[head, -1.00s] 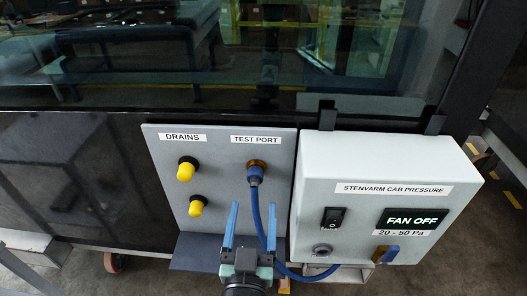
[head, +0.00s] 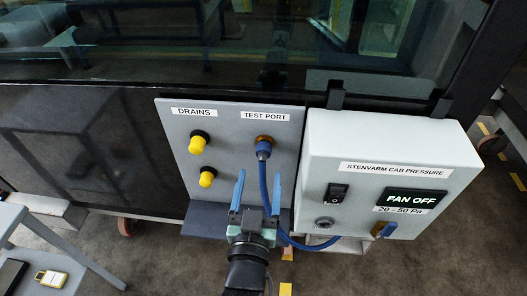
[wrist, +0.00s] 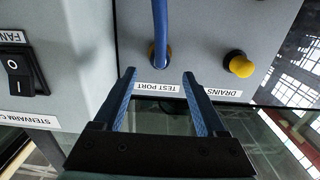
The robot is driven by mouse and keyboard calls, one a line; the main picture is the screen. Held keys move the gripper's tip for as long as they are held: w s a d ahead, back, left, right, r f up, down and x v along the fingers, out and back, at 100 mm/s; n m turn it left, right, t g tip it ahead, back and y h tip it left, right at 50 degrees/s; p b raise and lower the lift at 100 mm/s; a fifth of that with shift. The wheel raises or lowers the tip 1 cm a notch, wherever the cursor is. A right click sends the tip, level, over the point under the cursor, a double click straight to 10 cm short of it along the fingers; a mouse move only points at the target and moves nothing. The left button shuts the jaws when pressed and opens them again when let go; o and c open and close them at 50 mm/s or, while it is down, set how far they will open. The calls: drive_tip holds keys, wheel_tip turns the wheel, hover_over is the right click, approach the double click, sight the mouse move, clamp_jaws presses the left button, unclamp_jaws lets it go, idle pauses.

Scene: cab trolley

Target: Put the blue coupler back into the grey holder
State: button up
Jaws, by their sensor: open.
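The blue coupler (head: 263,149) is plugged into the brass test port (head: 263,139) on the grey panel. A blue hose (head: 264,185) hangs from it. In the wrist view, which is upside down, the coupler (wrist: 160,54) sits at the port with the hose running up from it. My gripper (head: 259,177) is open and empty, just below and in front of the coupler. Its blue fingers in the wrist view (wrist: 159,76) are spread on either side of the port label. I cannot clearly identify the grey holder; a round grey fitting (head: 324,223) is on the pressure box's front.
The pressure box (head: 405,143) juts out at right, with a black switch (head: 337,193), a "FAN OFF" display (head: 415,197) and a blue-and-brass fitting (head: 384,230). Two yellow drain caps (head: 200,143) (head: 208,177) are left of the port. A grey table (head: 62,250) stands at lower left.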

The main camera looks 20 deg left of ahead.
sight(262, 161)
drive_tip(key=shift+b+x, duration=1.35)
drive_tip(key=shift+x, duration=2.2)
clamp_jaws()
drive_tip(key=shift+s, duration=0.1)
drive_tip(key=shift+p+v, duration=1.35)
drive_tip(key=shift+v, duration=1.6)
drive_tip(key=shift+s, duration=0.1)
